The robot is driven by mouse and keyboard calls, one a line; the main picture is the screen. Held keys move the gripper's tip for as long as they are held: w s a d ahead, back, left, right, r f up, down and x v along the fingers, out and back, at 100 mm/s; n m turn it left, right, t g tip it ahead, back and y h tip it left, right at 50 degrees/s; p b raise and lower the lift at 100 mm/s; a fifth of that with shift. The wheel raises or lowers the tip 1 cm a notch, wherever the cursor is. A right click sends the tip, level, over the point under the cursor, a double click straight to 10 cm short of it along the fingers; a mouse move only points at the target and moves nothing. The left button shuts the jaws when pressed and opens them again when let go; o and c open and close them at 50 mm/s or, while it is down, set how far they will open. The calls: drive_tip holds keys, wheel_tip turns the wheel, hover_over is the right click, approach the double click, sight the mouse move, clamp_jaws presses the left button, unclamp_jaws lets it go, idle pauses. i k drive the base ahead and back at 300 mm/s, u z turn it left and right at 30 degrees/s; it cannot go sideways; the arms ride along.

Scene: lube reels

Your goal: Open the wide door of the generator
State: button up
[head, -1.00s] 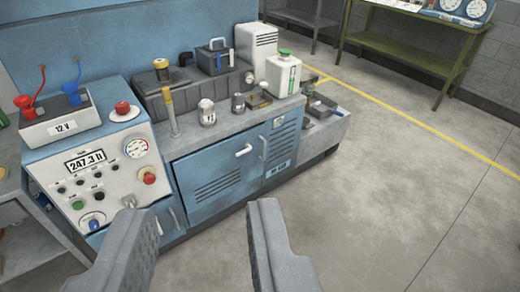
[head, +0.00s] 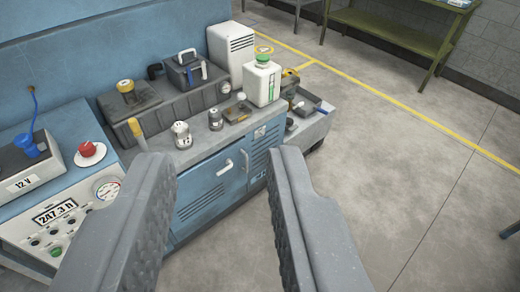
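The generator is a blue cabinet with a grey top. Its wide door (head: 205,190) is blue with louvre slots and looks closed. A white handle (head: 224,167) sits at the upper right of that door. A narrower louvred door (head: 259,158) is to its right, with its own handle (head: 245,160). My gripper (head: 222,165) is open and empty, its two grey fingers spread either side of the wide door in the picture. The fingers are nearer the camera than the door and do not appear to touch it. The left finger hides the door's left part.
The control panel (head: 75,215) with a red button (head: 90,150) and a battery (head: 30,165) is at left. The floor (head: 400,170) at right is clear.

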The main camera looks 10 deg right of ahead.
sight(200, 190)
drive_tip(key=z, duration=0.15)
drive_tip(key=i, duration=1.6)
drive_tip(key=u, duration=0.15)
